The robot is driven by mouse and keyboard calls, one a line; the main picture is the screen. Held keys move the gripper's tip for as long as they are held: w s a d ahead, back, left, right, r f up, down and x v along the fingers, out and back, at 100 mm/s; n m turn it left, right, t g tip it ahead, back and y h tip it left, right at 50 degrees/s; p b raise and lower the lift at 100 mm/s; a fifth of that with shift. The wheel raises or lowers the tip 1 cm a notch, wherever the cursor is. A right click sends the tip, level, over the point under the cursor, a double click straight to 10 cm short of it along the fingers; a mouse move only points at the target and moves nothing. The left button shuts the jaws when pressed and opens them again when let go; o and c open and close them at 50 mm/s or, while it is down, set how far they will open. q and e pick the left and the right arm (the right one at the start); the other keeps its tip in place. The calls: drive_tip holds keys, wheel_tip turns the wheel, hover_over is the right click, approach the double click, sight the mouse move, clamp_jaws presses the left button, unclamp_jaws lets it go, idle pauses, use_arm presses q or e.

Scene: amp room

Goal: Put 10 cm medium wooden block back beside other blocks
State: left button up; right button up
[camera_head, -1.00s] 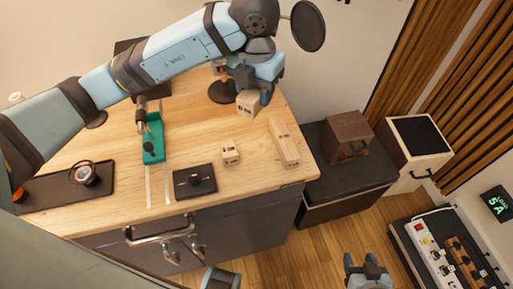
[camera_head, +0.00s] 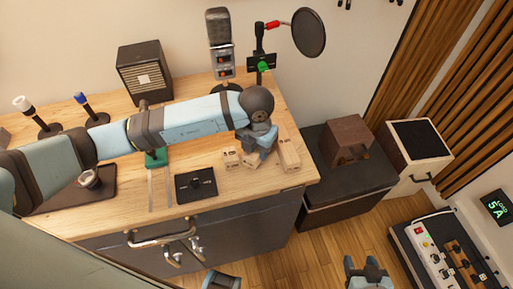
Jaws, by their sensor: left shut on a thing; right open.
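The medium wooden block (camera_head: 250,161) is on or just above the wooden table, between a smaller block (camera_head: 231,158) on its left and a longer block (camera_head: 288,155) on its right. My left gripper (camera_head: 261,157) is shut on the medium block, and its fingers and wrist hide part of it. I cannot tell whether the block touches the tabletop. My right gripper (camera_head: 361,262) is open and empty, low over the floor, away from the table.
A green piece on rails (camera_head: 156,158) is partly behind my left arm. A microphone (camera_head: 220,45) and a pop filter stand (camera_head: 262,65) are at the back. The table's right front corner is clear.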

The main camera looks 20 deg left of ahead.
use_arm(q)
drive_tip(key=shift+f, duration=0.45)
drive_tip(key=shift+f, duration=0.2)
drive_tip(key=o, duration=1)
drive_tip(key=shift+c, duration=0.2)
drive_tip(key=shift+r, duration=0.1)
drive_tip(key=shift+r, duration=0.25)
wheel_tip(320, 180, up, 12)
drive_tip(key=b, duration=0.1)
drive_tip(key=shift+f, duration=0.15)
